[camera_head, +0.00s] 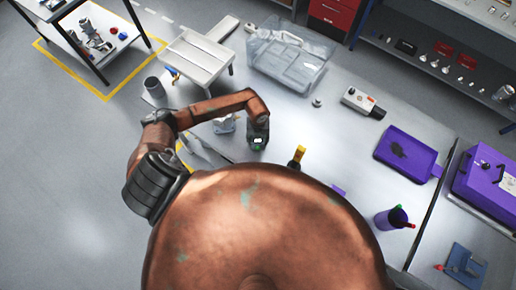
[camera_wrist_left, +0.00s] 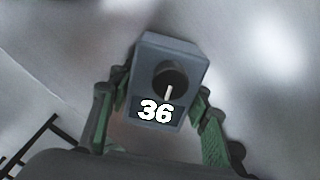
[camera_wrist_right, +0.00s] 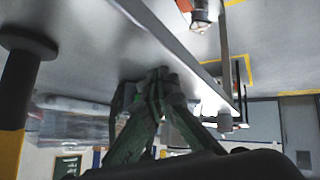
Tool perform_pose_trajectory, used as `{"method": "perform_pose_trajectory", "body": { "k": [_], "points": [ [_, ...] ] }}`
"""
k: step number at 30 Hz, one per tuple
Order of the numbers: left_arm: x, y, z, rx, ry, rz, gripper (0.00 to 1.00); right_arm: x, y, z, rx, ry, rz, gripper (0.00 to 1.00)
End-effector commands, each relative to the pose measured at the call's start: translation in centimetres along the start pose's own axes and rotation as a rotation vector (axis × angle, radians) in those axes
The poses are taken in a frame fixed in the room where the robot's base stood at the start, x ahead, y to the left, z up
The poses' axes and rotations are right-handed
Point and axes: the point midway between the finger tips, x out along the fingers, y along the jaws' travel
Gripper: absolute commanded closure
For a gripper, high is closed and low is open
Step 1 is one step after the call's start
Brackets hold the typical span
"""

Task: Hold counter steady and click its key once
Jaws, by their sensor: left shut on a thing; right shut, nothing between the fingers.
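The counter (camera_wrist_left: 148,75) is a small grey box with a round dark key (camera_wrist_left: 170,77) that has a pale mark across it. Its display (camera_wrist_left: 155,111) reads 36. My left gripper (camera_wrist_left: 160,92) is shut on the box, one green-padded finger on each side. The box looks slightly tilted in the left wrist view. In the head view my left gripper (camera_head: 257,138) is over the near left part of the table, with the counter mostly hidden by it. My right gripper (camera_wrist_right: 155,78) is shut and empty in the right wrist view; I cannot make it out in the head view.
A yellow-and-black upright item (camera_head: 297,156) stands right of the left gripper. A clear bin (camera_head: 288,58), a white device (camera_head: 363,101), a purple tray (camera_head: 408,152) and a purple cup (camera_head: 391,218) are on the table (camera_head: 320,130). The table's middle is mostly free.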

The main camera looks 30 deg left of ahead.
Motion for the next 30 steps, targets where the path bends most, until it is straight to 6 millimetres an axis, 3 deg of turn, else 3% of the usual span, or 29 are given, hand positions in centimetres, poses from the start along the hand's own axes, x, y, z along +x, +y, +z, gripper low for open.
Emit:
{"method": "perform_pose_trajectory", "body": {
  "k": [1,8,30],
  "points": [
    [0.0,0.0,0.0,0.000,0.000,-0.001,0.87,-0.2,-1.2,0.5,0.000,-0.006,-0.015,1.00],
    [0.0,0.0,0.0,0.000,0.000,0.000,0.87,0.2,-1.0,0.3,0.000,-0.007,-0.016,1.00],
    [0.0,0.0,0.0,0.000,0.000,0.000,0.87,5.9,3.5,-4.1,0.002,-0.002,-0.011,1.00]
  ]
}}
